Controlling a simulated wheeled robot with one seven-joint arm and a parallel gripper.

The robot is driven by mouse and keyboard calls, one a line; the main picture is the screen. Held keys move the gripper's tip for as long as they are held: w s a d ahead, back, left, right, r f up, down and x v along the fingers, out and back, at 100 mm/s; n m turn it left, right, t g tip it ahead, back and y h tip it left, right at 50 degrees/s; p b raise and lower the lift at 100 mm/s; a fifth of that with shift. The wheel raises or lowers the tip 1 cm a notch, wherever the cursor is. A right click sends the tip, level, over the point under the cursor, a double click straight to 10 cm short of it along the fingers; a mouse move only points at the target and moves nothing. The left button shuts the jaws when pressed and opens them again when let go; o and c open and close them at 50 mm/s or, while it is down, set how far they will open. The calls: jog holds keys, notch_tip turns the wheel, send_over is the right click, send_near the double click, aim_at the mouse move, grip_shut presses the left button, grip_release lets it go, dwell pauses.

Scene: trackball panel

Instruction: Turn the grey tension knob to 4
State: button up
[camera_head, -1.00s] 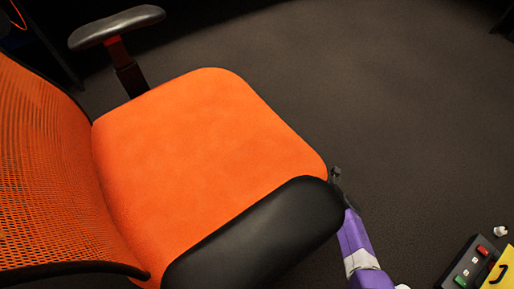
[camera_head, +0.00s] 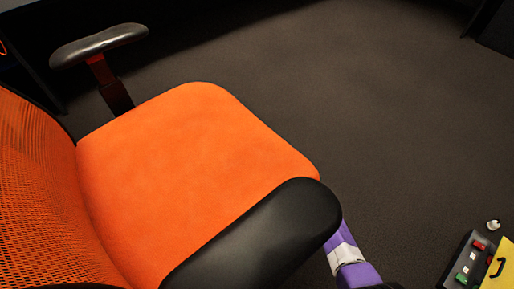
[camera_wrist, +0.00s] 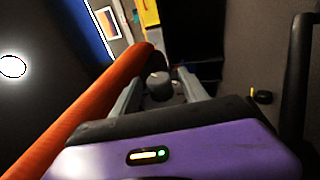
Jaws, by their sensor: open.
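A short grey rounded cylinder (camera_wrist: 158,85) shows between the fingers of my open gripper (camera_wrist: 157,88) in the wrist view. It looks like a knob, but no markings or numbers are readable. I cannot tell its setting, or whether the fingers touch it. An orange curved edge (camera_wrist: 100,100) runs close along the left of the gripper. In the head view my gripper is hidden behind the chair's black armrest, and only my purple and white arm shows below it. No grey knob is clear in the head view.
The orange chair (camera_head: 195,170) fills the left, its near armrest (camera_head: 260,235) beside my arm. A dark panel (camera_head: 462,255) with red and green buttons and a yellow plate (camera_head: 497,272) is at lower right. A small whitish piece (camera_head: 493,225) is beyond it. Dark floor lies clear.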

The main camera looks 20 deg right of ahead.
jog(key=shift+w+a, duration=0.15)
jog(key=shift+w, duration=0.15)
grip_shut()
jog(key=shift+y, duration=0.3)
jog(key=shift+t, duration=0.6)
jog(key=shift+s, duration=0.1)
grip_release()
